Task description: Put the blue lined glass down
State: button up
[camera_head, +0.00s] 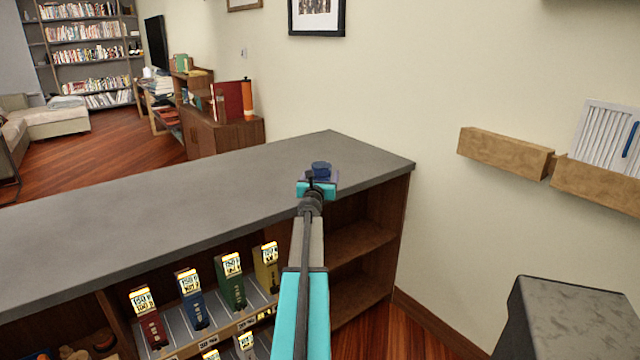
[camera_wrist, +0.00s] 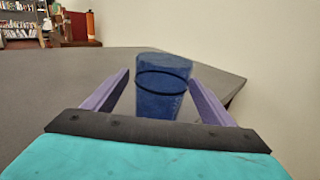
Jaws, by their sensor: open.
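The blue lined glass (camera_wrist: 161,88) stands upright on the grey shelf top (camera_wrist: 75,82), with a dark line around it. In the head view the glass (camera_head: 321,170) shows near the right end of the grey top (camera_head: 200,215), just beyond my gripper. My gripper (camera_wrist: 160,92) is open, with one purple finger on each side of the glass and a visible gap on both sides. In the head view my gripper (camera_head: 318,184) is mostly seen from behind. The base of the glass is hidden behind the gripper body.
Below the top, the shelf unit holds several coloured boxes with labels (camera_head: 231,285). The right end of the top (camera_head: 405,163) is close to the glass. The wall with two wooden ledges (camera_head: 505,153) is at right. The top is clear at left.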

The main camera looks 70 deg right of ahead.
aim_at(322, 162)
jog(key=shift+c, duration=0.2)
dwell(0.3)
jog(key=c, duration=1.3)
jog(key=shift+r, duration=0.2)
jog(key=shift+r+p, duration=1.2)
jog(key=shift+r, duration=0.45)
jog(key=shift+s+d+r+v, duration=0.15)
jog(key=shift+s+v, duration=0.25)
jog(key=shift+v, duration=2.25)
jog(key=shift+s+r+v, duration=0.3)
jog(key=shift+s+v, duration=0.1)
jog(key=shift+v, duration=2.25)
jog(key=shift+s+d+r+v, duration=0.15)
jog(key=shift+s+v, duration=0.25)
jog(key=shift+v, duration=2.25)
